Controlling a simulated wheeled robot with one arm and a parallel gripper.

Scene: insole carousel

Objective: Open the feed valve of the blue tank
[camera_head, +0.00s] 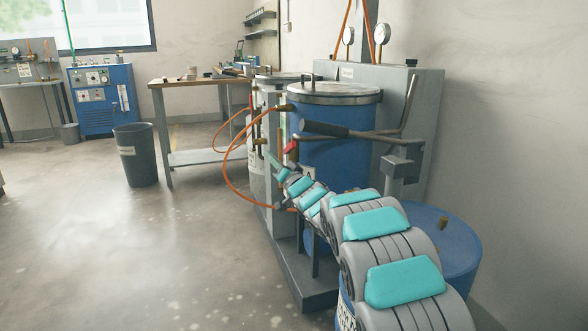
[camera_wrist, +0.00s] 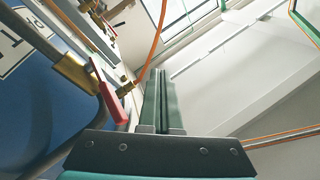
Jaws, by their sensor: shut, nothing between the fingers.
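The blue tank (camera_head: 335,150) stands by the back wall with a grey lid; its blue side fills the left of the wrist view (camera_wrist: 45,115). Its feed valve has a brass body (camera_wrist: 75,70) and a red lever handle (camera_wrist: 108,95). The red handle also shows in the head view (camera_head: 291,147), at the tank's left side. My gripper (camera_wrist: 160,78) is shut and empty, its green-grey fingers side by side just right of the red handle. In the head view the gripper (camera_head: 272,159) is small, left of and slightly below the handle. I cannot tell whether they touch.
Orange hoses (camera_head: 226,175) loop left of the tank, and one (camera_wrist: 154,42) passes near my fingertips. A dark-gripped lever (camera_head: 325,129) crosses the tank's front. A second, pale tank (camera_head: 262,100) stands behind. A grey bin (camera_head: 136,160) and open floor are at left.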

